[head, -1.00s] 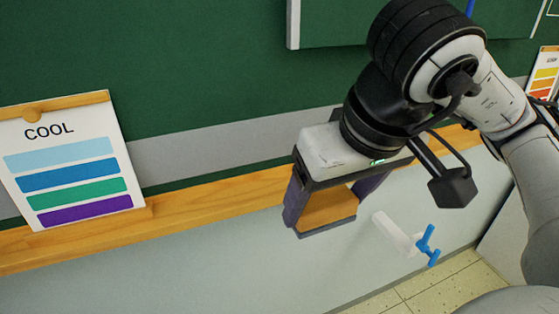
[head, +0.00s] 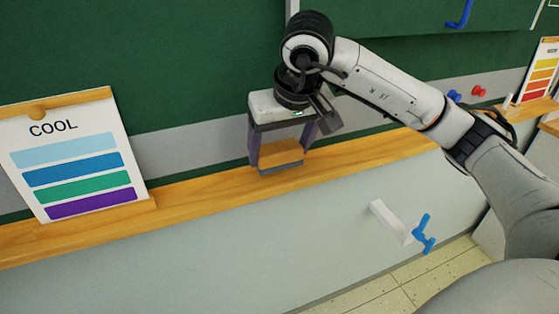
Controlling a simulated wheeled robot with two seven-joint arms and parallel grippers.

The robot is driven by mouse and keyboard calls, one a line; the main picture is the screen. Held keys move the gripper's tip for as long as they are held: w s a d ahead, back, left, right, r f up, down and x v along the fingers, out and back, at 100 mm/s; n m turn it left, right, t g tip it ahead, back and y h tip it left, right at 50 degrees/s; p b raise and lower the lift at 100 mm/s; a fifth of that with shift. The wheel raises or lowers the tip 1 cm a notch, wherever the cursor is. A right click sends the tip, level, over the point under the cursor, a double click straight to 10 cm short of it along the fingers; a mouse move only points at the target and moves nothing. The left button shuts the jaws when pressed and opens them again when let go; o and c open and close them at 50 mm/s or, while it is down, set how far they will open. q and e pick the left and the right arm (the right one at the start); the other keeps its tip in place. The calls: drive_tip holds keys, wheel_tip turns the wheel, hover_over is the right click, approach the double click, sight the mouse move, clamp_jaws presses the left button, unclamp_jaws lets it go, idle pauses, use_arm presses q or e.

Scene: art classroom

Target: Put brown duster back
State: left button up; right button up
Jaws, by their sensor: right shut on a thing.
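The brown duster (head: 281,153) is a small block with a wooden brown face and a dark grey lower edge. My right gripper (head: 281,150) is shut on it, with one finger at each side, pointing down. The duster appears at the wooden ledge (head: 205,189) under the green chalkboard. I cannot tell whether its grey underside touches the ledge or hangs just above it. My left gripper is not in view.
A white COOL card (head: 72,158) with coloured stripes stands on the ledge at left. Red pins (head: 479,91) and a warm-coloured card (head: 538,72) are at right. A white holder with a blue handle (head: 423,234) juts from the wall below. The ledge between card and duster is clear.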

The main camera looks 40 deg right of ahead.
sight(279, 163)
wheel_tip(279, 163, down, 3)
drive_tip(key=shift+f, duration=0.2)
drive_tip(key=shift+w+f, duration=0.15)
drive_tip(key=shift+f, duration=0.05)
drive_tip(key=o, duration=0.9)
drive_tip(key=shift+o, duration=0.2)
drive_tip(key=v, duration=1.2)
drive_tip(key=shift+p, duration=0.35)
drive_tip(key=shift+f, duration=0.1)
